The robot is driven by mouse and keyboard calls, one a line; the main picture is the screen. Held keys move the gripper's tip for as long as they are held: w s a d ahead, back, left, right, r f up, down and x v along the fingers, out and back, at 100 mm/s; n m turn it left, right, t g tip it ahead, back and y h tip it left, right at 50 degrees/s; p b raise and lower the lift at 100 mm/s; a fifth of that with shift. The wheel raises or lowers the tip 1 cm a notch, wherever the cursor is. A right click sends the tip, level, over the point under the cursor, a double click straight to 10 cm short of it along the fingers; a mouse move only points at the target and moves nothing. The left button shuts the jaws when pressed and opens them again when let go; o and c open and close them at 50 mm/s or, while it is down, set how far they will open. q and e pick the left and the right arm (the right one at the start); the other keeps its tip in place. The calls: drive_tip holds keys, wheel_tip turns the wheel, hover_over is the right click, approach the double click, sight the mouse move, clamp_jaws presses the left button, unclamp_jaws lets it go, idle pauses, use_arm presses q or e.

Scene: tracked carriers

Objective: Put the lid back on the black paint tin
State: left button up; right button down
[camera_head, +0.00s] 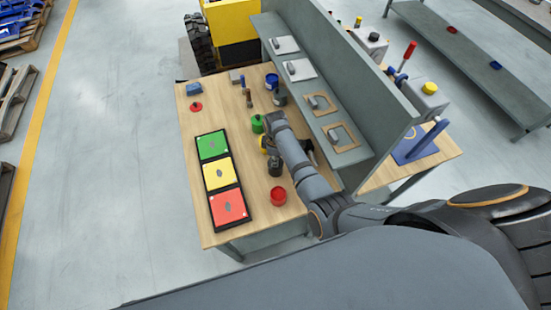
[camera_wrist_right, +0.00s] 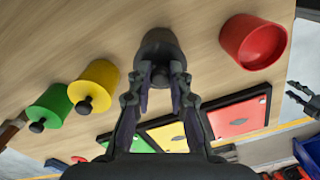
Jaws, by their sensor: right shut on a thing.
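The black paint tin (camera_head: 275,170) stands on the wooden table between a yellow tin (camera_head: 264,143) and a red open tin (camera_head: 278,196). In the right wrist view the black tin (camera_wrist_right: 158,44) is straight ahead of the fingers. My right gripper (camera_wrist_right: 162,76) is shut on a small dark piece at the tin's near end, which looks like the lid's knob. The fingers hide the rim, so I cannot tell whether the lid is seated. My left gripper (camera_wrist_right: 300,97) shows at the right edge of the wrist view, its fingers apart and empty.
A green lidded tin (camera_head: 257,123) stands beyond the yellow one. A black tray (camera_head: 233,182) with green, yellow and red panels lies left of the tins. A red lid (camera_head: 196,106) lies at the back left. A grey shelf (camera_head: 325,115) runs along the right side.

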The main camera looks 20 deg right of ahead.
drive_tip(key=c, duration=1.2)
unclamp_jaws()
drive_tip(key=shift+o, duration=0.6)
drive_tip(key=o, duration=0.4)
drive_tip(key=shift+r, duration=0.15)
drive_tip(key=shift+r, duration=3.4)
